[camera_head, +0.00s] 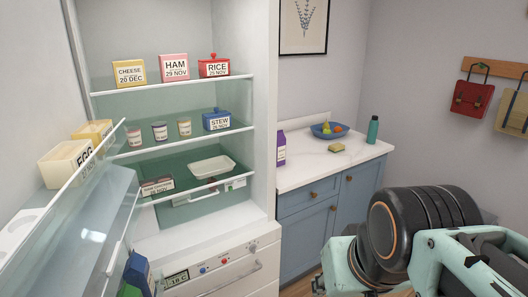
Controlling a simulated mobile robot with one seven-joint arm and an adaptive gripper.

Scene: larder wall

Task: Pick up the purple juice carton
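The purple juice carton (281,148) stands upright on the white counter (355,158), at its left end beside the fridge. The fridge's side edge hides part of its left side. Parts of my arm fill the lower right of the view, in front of the blue cabinet and well apart from the carton. I cannot make out my gripper's fingers in this view.
A blue fruit bowl (322,132), a yellow sponge (337,148) and a teal bottle (373,129) stand on the counter to the carton's right. The open fridge (260,120) holds labelled boxes and jars. Its door (75,225) swings out at left. The counter's front is clear.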

